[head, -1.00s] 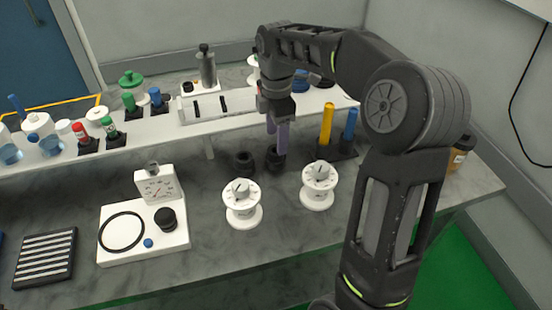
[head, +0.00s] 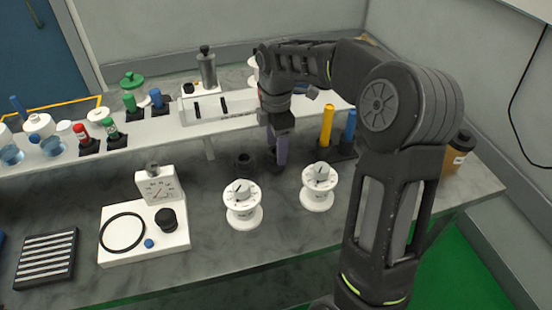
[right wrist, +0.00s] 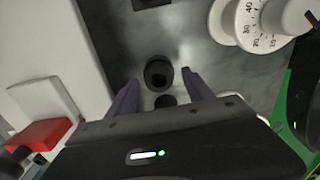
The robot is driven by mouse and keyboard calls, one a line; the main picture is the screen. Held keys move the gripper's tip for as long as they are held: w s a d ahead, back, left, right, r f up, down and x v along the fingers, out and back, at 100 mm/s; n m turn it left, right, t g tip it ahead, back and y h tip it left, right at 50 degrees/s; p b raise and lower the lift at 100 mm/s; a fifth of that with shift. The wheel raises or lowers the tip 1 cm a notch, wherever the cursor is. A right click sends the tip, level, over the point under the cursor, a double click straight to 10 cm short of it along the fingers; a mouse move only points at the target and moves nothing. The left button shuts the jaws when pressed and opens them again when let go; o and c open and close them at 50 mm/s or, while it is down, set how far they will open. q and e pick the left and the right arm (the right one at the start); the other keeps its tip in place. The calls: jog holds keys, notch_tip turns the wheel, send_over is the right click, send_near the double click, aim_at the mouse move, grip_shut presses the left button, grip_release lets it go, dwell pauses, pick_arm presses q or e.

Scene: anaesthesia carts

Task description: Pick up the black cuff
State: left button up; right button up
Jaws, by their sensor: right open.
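Two short black cuffs stand on the grey counter below the raised shelf. The right-hand one shows in the head view (head: 271,162), partly hidden by my finger, and in the right wrist view (right wrist: 158,73). The left-hand one (head: 244,164) stands beside it and shows in the right wrist view (right wrist: 165,101), partly covered by my gripper body. My right gripper (head: 279,150) points down with purple fingers at the right-hand cuff. In the right wrist view its open fingers (right wrist: 161,80) lie either side of that cuff; contact cannot be told. My left gripper is out of view.
White dials (head: 243,204) and (head: 319,186) stand nearer on the counter. Yellow (head: 327,124) and blue (head: 349,125) tubes stand right of the gripper. The white shelf (head: 160,132) is behind it. A white gauge unit (head: 160,238) sits at left.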

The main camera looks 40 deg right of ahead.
notch_tip(320, 180, down, 4)
jog(key=shift+w+f, duration=0.1)
jog(key=shift+f, duration=0.15)
jog(key=shift+c, duration=0.6)
jog(key=c, duration=1)
